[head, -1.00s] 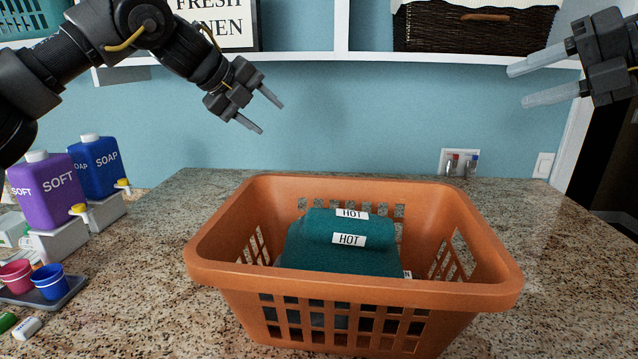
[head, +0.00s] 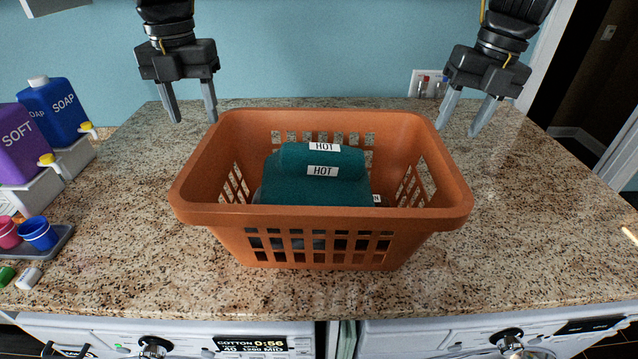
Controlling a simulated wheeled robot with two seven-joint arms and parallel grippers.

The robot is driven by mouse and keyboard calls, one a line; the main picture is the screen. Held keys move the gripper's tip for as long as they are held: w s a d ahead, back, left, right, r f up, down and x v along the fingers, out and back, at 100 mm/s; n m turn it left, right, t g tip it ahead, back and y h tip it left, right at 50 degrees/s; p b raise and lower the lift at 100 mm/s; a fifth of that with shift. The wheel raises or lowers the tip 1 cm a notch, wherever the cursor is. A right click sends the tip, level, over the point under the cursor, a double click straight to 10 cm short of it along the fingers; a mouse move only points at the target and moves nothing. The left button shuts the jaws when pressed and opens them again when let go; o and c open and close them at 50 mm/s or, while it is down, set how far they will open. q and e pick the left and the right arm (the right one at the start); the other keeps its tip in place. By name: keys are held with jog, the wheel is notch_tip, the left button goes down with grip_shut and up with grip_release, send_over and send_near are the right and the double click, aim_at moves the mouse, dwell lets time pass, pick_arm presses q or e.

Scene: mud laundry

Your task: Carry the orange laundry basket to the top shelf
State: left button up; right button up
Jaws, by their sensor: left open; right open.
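The orange laundry basket (head: 320,218) stands upright on the granite counter, with teal folded cloths (head: 315,180) labelled HOT inside it. My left gripper (head: 193,116) points down, open and empty, behind and above the basket's back left corner. My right gripper (head: 468,130) points down, open and empty, near the basket's back right corner. Whether either gripper's fingers touch the rim cannot be told, but neither holds it. The top shelf is not in the head view now; only a small piece of white shelf edge (head: 50,5) shows at the top left.
Purple (head: 22,142) and blue (head: 57,108) soap bottles stand on white stands at the left. A grey tray (head: 58,238) with cups sits in front of them. Machines (head: 160,335) stand below the counter. The counter right of the basket is clear.

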aim_at(203, 146)
pick_arm(q)
notch_tip(203, 146, down, 9)
jog(key=shift+w+f, duration=0.1)
jog(key=shift+w, duration=0.05)
pick_arm(e)
jog(key=f, duration=0.3)
jog(key=a+f, duration=0.1)
jog(key=f, duration=0.5)
jog(key=shift+w+a, duration=0.1)
jog(key=shift+a, duration=0.1)
pick_arm(q)
jog(key=shift+s+d+f, duration=0.1)
jog(key=shift+s+f, duration=0.1)
jog(key=shift+f, duration=0.2)
pick_arm(e)
jog(key=shift+s+a+f, duration=0.1)
jog(key=shift+s+f, duration=0.1)
jog(key=shift+f, duration=0.2)
pick_arm(q)
jog(key=shift+w, duration=0.1)
pick_arm(e)
jog(key=shift+w+f, duration=0.1)
pick_arm(q)
jog(key=c, duration=0.9)
pick_arm(e)
jog(key=c, duration=1)
pick_arm(q)
grip_shut()
pick_arm(e)
grip_shut()
